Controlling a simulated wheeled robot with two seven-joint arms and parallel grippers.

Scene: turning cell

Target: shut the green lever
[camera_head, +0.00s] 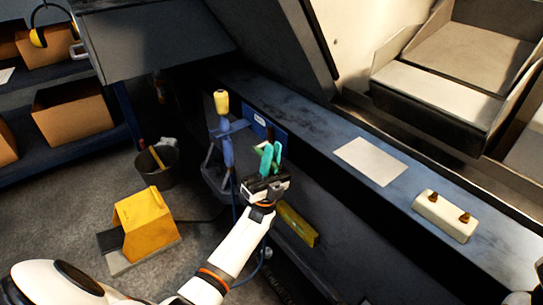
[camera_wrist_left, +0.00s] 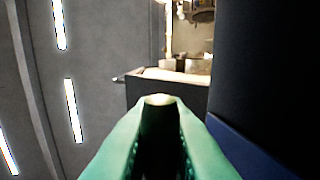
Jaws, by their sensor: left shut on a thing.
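My left gripper (camera_head: 270,150) has green fingers and reaches up in front of the dark machine front, beside a small blue plate with a white label (camera_head: 260,121). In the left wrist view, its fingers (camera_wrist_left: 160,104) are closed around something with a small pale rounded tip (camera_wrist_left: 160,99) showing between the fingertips. This appears to be the green lever; the fingers hide most of it, and I cannot make out its angle. My right gripper is not in view.
A blue tool with a yellow top (camera_head: 221,103) stands just left of the gripper. A yellow bar (camera_head: 298,225) lies below right. A yellow pedal unit (camera_head: 146,222) and a dark bucket (camera_head: 157,163) stand on the floor. The ledge (camera_head: 325,128) runs right, holding a white block (camera_head: 444,215).

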